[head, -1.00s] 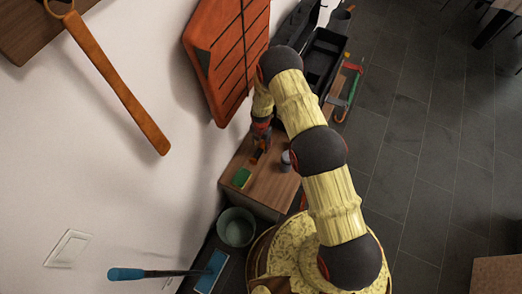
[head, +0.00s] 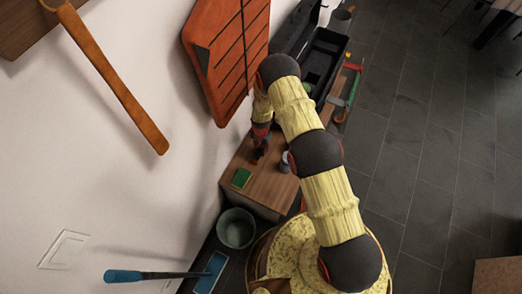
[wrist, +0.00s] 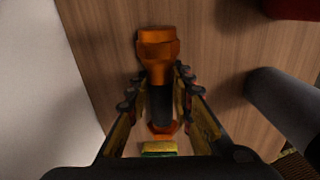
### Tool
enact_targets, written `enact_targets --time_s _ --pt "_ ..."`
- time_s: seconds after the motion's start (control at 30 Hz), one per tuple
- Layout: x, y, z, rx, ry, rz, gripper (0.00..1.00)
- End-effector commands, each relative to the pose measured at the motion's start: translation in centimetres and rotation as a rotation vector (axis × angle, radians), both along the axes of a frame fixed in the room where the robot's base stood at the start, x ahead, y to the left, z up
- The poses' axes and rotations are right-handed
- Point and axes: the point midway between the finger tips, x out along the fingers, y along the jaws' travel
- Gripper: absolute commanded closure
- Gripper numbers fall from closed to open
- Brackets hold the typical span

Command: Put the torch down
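The torch (wrist: 158,50), with an orange head and a dark body, lies between the fingers of my gripper (wrist: 158,84) in the wrist view. Both fingertips sit close against the sides of its body, so my gripper looks shut on it. The torch is over the wooden table top (wrist: 100,40); I cannot tell whether it touches the wood. In the head view my gripper (head: 260,140) is at the table's wall side, and the torch is dark and small below it.
A green and yellow sponge (head: 241,178) lies nearby on the table (head: 272,190). A grey cylinder (wrist: 283,103) stands right of the torch. A bowl or bucket (head: 236,229) is in front. The wall and an orange-red panel (head: 222,55) border the left. Black trays (head: 322,60) lie behind.

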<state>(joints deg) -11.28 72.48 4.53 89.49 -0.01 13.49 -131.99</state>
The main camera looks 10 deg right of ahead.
Motion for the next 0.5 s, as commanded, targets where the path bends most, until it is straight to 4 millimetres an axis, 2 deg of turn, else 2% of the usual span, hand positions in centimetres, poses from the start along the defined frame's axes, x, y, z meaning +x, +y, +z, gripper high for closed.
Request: enact_targets --time_s 0.33,0.5 --pt "-0.02 -0.01 -0.02 0.0 0.0 0.0 1.0" --pt "0.0 0.0 0.0 0.0 0.0 0.0 1.0"
